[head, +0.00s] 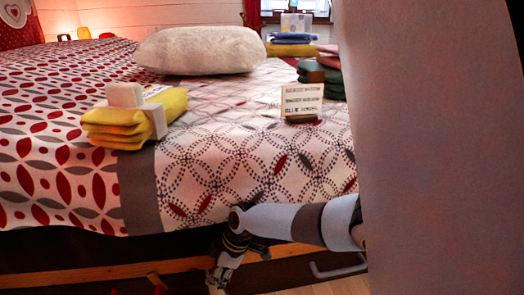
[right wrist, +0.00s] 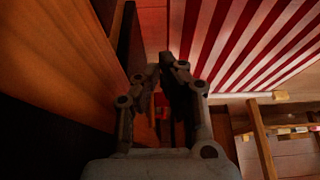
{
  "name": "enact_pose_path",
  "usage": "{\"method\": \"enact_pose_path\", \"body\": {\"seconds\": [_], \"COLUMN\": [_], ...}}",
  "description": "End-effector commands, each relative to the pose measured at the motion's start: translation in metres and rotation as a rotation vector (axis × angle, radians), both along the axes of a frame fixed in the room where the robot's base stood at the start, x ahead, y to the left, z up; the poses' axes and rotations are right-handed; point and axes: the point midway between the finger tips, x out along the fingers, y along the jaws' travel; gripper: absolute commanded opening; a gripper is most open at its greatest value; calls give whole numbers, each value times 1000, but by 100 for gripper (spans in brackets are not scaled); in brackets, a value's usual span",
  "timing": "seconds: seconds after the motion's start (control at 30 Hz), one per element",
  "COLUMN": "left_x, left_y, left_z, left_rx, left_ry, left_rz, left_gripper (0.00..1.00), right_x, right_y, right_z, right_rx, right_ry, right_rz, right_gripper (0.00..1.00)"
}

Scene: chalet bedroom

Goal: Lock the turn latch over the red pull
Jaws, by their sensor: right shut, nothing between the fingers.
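My right gripper (head: 218,280) hangs low beside the front side of the bed, near the wooden bed rail. The right wrist view shows its two fingers meeting at their tips (right wrist: 160,64), shut with nothing between them. A small dark red patch (right wrist: 180,133) shows behind the fingers; I cannot tell whether it is the red pull. The turn latch cannot be made out in either view. My left gripper is not in view.
The bed (head: 138,190) carries folded yellow towels (head: 120,128), a white cushion (head: 198,50) and a small sign (head: 301,100). A large pale surface blocks the head view's right side. Wood (right wrist: 60,60) and red-striped cloth (right wrist: 245,40) flank the gripper in the wrist view.

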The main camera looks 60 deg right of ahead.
Motion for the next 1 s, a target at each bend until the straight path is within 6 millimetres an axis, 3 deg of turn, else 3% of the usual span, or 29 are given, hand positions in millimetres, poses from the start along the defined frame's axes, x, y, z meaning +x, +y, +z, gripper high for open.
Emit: {"method": "enact_pose_path", "body": {"seconds": [0.3,0.5,1.0], "left_x": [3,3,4], "left_y": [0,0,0], "left_z": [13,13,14], "left_rx": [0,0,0], "left_ry": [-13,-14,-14], "left_rz": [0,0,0], "left_gripper": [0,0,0], "right_x": [-61,-85,-94], "right_y": [-52,-72,-80], "right_z": [0,-1,-1], "right_rx": [-3,-1,-1], "right_ry": [2,1,-1], "right_rz": [0,0,1], "right_gripper": [0,0,0]}}
